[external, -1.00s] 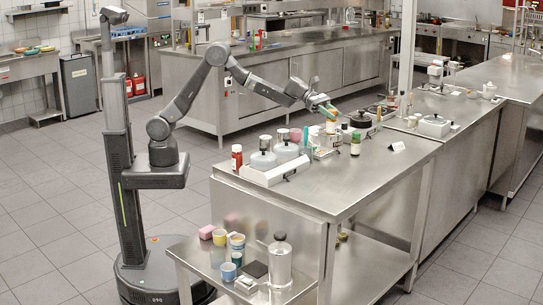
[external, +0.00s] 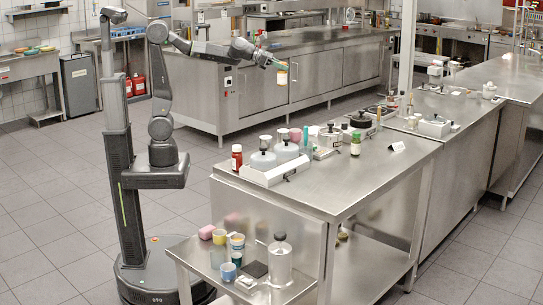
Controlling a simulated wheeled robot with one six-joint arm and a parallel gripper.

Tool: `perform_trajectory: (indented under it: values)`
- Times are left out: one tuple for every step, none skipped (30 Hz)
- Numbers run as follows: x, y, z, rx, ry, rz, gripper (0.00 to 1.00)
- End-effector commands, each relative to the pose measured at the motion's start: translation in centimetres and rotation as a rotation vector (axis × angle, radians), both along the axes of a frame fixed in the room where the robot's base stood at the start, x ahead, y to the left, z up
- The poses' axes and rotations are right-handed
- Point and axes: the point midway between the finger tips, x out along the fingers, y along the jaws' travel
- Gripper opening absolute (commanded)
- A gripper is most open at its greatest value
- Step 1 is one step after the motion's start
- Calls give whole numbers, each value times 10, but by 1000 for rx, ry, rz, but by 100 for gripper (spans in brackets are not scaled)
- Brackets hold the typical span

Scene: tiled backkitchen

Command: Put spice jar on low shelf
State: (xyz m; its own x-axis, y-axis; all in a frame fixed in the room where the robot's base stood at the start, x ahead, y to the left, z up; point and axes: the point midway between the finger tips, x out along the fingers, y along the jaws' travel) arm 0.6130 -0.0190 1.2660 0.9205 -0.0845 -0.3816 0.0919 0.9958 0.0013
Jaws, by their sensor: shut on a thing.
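My gripper (external: 279,66) is raised above and behind the left end of the steel table, clear of it. It is shut on a small jar (external: 282,77) with a pale label and an orange-yellow band, which hangs upright below the fingers. The low shelf (external: 193,256) juts out at the front left of the table, well below my gripper. It bears a pink block (external: 206,232), a yellow cup (external: 219,237), a blue cup (external: 228,271), a dark box and a clear jar with a black lid (external: 279,262), among other things.
The table top (external: 345,180) is bare at the front. The low shelf's left front has some free room.

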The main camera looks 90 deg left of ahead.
Motion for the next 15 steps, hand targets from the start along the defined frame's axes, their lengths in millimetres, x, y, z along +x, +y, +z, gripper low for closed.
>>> perform_trajectory:
  values:
    - [-8,5,5,1,-4,20,4]
    - [-12,7,7,1,-4,31,4]
    - [-17,10,8,2,-4,43,4]
    - [-20,12,9,2,-3,52,4]
    - [-23,13,10,1,-3,60,4]
    - [-26,15,11,0,-3,69,4]
    - [-28,16,12,1,-3,75,4]
    - [-30,17,12,0,-2,80,4]
    - [-32,18,13,0,-1,86,4]
    - [-33,19,13,-1,-1,88,4]
    - [-34,19,13,0,-1,90,4]
    - [-33,19,13,-1,0,89,4]
    - [-33,19,12,-1,1,87,4]
    - [-31,18,11,-2,1,84,4]
    - [-28,17,10,-3,2,77,4]
